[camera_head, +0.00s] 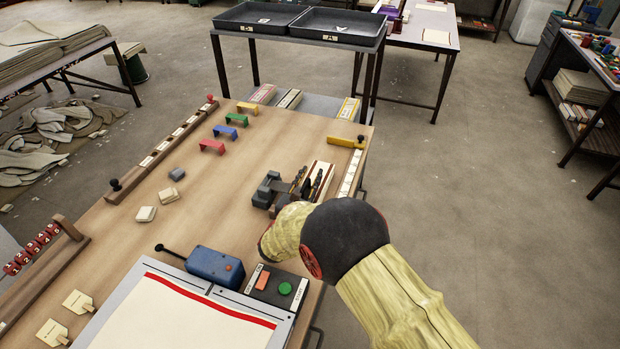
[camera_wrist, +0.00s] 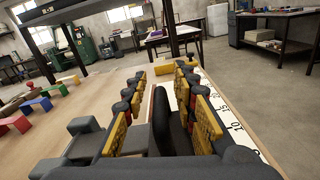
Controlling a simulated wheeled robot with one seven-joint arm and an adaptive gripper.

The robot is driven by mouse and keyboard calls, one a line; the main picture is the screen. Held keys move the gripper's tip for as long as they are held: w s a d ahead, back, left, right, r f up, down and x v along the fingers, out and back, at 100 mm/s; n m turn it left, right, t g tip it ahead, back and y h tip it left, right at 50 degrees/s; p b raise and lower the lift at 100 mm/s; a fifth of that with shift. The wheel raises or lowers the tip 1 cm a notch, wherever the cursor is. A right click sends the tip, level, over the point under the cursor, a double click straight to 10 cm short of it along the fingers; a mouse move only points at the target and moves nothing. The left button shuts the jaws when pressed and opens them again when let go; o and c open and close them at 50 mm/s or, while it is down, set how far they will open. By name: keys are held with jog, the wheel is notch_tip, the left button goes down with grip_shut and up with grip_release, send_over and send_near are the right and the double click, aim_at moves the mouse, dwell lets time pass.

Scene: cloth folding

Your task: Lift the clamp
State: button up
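I cannot tell for certain which thing is the clamp. A blue block with a black lever (camera_head: 213,264) sits at the top edge of the framed cloth board. A dark grey blocky thing (camera_head: 266,191) lies beside my gripper (camera_head: 308,181), and grey blocks (camera_wrist: 86,128) show left of my fingers in the wrist view. My yellow and black gripper fingers (camera_wrist: 161,80) stand apart, low over the right side of the table. A dark upright piece (camera_wrist: 163,122) shows between them. I cannot tell whether it touches either finger. My arm hides part of this area.
A scale strip (camera_head: 350,176) and a yellow stop (camera_head: 346,143) lie along the table's right edge. Several coloured brackets (camera_head: 225,132) stand at the back. A panel with a green button (camera_head: 285,288) lies near my forearm. The table's middle (camera_head: 215,210) is mostly clear.

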jog(key=shift+c, duration=1.3)
jog(key=c, duration=0.4)
jog(key=shift+r, duration=0.1)
grip_shut()
